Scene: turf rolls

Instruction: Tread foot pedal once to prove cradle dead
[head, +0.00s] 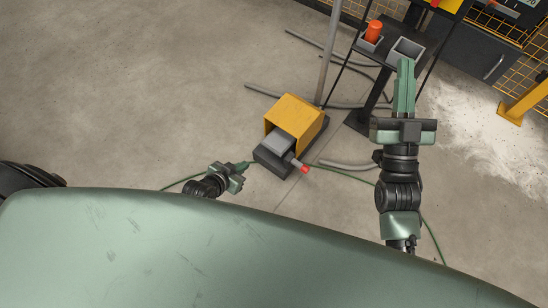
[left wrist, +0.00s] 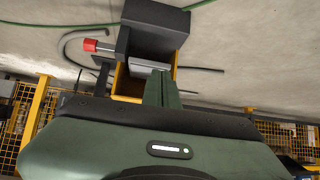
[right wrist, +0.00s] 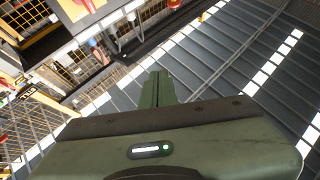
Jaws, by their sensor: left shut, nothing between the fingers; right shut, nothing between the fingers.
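The foot pedal stands on the concrete floor, with a yellow hood (head: 300,113), a grey treadle (head: 283,142) under it and a dark base (head: 268,163). A red-tipped part (head: 304,169) sticks out at its side. My left gripper (head: 250,164) is shut, low beside the near left of the base; contact cannot be told. In the left wrist view its fingers (left wrist: 161,78) point towards the treadle (left wrist: 150,65) and the yellow hood (left wrist: 126,82), overlapping part of them. My right gripper (head: 405,65) is shut and empty, raised to the right of the pedal; its fingers also show in its wrist view (right wrist: 157,77).
A dark stand (head: 385,45) behind the pedal carries an orange cylinder (head: 374,30) and an open grey bin (head: 404,50). Grey hoses (head: 345,165) and a green cable (head: 345,177) cross the floor. A yellow post (head: 524,100) stands at right. Floor at left is clear.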

